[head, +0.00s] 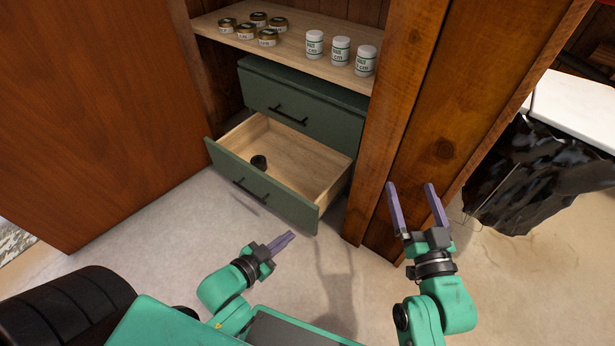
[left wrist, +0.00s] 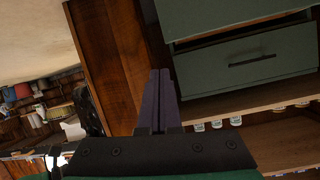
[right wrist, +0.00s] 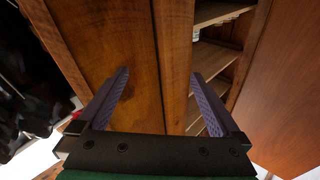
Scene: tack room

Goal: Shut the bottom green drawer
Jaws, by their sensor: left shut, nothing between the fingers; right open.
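The bottom green drawer (head: 262,184) is pulled well out of its cabinet, with a pale wooden inside and a black handle (head: 250,191) on its front. My right gripper (head: 412,187) is open and empty, in front of the wooden post to the right of the drawer.
A wooden shelf (head: 290,50) above the drawers holds several small tins (head: 268,37) and white jars (head: 340,50). A wooden post (head: 400,110) stands right of the drawers, a brown door (head: 90,110) at left. The floor in front (head: 180,240) is clear.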

